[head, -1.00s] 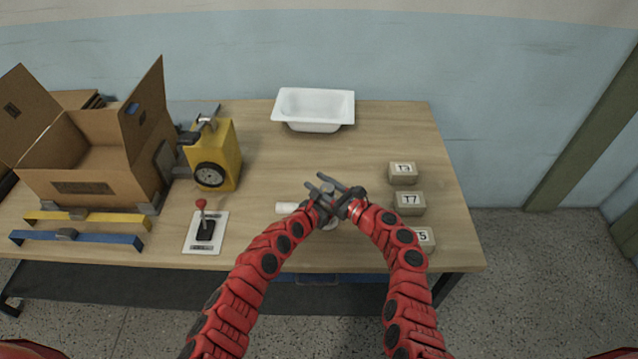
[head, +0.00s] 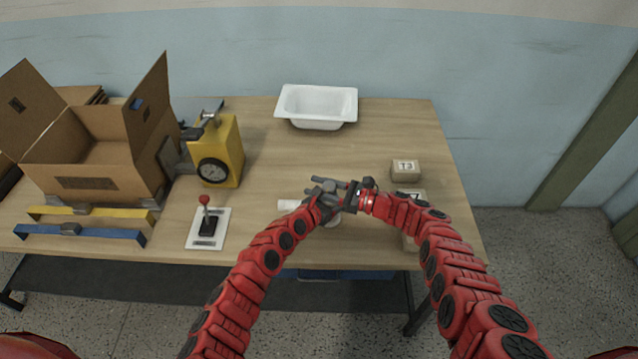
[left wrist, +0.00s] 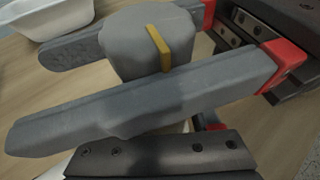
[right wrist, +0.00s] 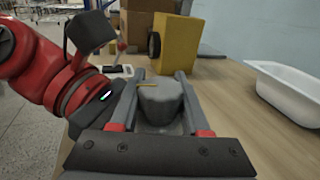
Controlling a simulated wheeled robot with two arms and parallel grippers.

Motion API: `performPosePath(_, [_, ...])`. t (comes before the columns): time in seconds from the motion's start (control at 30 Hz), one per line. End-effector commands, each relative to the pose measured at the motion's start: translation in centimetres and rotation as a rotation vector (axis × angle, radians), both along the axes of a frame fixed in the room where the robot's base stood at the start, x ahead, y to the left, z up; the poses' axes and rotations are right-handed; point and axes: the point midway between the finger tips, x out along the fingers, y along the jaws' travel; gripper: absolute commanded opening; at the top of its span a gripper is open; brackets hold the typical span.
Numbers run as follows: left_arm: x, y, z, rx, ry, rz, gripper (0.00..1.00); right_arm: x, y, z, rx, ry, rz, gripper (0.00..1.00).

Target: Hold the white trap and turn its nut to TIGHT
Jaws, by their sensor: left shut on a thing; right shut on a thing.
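The white trap (head: 291,205) lies near the table's front edge, with its white end showing left of my grippers in the head view. Its nut (right wrist: 160,103) is a grey round piece with a yellow pointer (right wrist: 147,85); it also shows in the left wrist view (left wrist: 140,45). My right gripper (head: 318,187) is shut on the nut, one finger along each side. I cannot see a TIGHT mark.
A white basin (head: 317,106) stands at the back. A yellow gauge block (head: 225,150), a red-knobbed lever on a plate (head: 208,228) and an open cardboard box (head: 95,170) are to the left. Labelled blocks, such as T3 (head: 405,171), stand right, partly behind my right arm.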

Motion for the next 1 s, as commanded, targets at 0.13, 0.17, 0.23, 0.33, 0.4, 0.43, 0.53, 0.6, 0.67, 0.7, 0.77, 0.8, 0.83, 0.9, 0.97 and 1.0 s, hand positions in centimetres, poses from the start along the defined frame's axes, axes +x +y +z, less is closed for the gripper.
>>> performPosePath(0.13, [0.1, -0.1, 0.1, -0.004, -0.002, 0.002, 0.0, 0.0, 0.1, 0.1, 0.005, 0.004, 0.02, 0.0])
performPosePath(0.17, [0.1, 0.0, 0.1, -0.004, -0.002, 0.002, 0.0, 0.0, 0.1, 0.2, 0.007, 0.003, 0.021, 0.0])
performPosePath(0.23, [0.1, 0.0, 0.1, -0.003, -0.003, 0.003, 0.0, 0.1, 0.0, 0.5, 0.012, -0.001, 0.019, 0.0])
performPosePath(0.33, [0.1, 0.0, 0.0, -0.002, -0.001, 0.003, 0.0, 0.3, -0.1, 0.8, 0.015, -0.005, 0.017, 0.0])
performPosePath(0.4, [0.1, 0.1, 0.0, -0.002, 0.0, 0.003, 0.0, 0.3, -0.1, 0.9, 0.015, -0.006, 0.016, 0.0])
performPosePath(0.43, [0.0, 0.1, -0.1, -0.002, 0.001, 0.003, 0.0, 0.4, -0.1, 0.9, 0.016, -0.007, 0.015, 0.0])
performPosePath(0.53, [0.0, 0.1, -0.2, 0.0, 0.003, 0.003, 0.0, 0.5, -0.2, 1.1, 0.016, -0.01, 0.014, 0.0])
performPosePath(0.6, [0.0, 0.1, -0.2, 0.0, 0.004, 0.003, 0.0, 0.5, -0.2, 1.1, 0.016, -0.011, 0.014, 0.59])
performPosePath(0.67, [0.0, 0.1, -0.2, 0.001, 0.003, 0.003, 0.0, 0.5, -0.2, 1.1, 0.015, -0.01, 0.013, 0.69])
performPosePath(0.7, [0.0, 0.1, -0.2, 0.0, 0.002, 0.003, 0.0, 0.5, -0.2, 1.0, 0.015, -0.01, 0.013, 0.77])
performPosePath(0.77, [0.0, 0.1, -0.2, 0.0, 0.002, 0.003, 0.0, 0.5, -0.2, 1.0, 0.015, -0.009, 0.013, 0.77])
performPosePath(0.8, [0.0, 0.1, -0.1, 0.0, 0.002, 0.003, 0.0, 0.5, -0.2, 1.0, 0.015, -0.009, 0.013, 0.77])
performPosePath(0.83, [0.0, 0.1, -0.1, 0.0, 0.002, 0.003, 0.0, 0.5, -0.2, 1.0, 0.015, -0.009, 0.013, 0.77])
performPosePath(0.9, [0.0, 0.1, -0.1, 0.0, 0.001, 0.003, 0.0, 0.5, -0.2, 1.0, 0.014, -0.009, 0.013, 0.77])
performPosePath(0.97, [0.0, 0.1, -0.1, 0.0, 0.001, 0.003, 0.0, 0.5, -0.2, 0.9, 0.014, -0.009, 0.012, 0.77])
performPosePath(1.0, [0.0, 0.1, -0.1, 0.0, 0.001, 0.002, 0.0, 0.5, -0.3, 0.9, 0.014, -0.009, 0.012, 0.77])
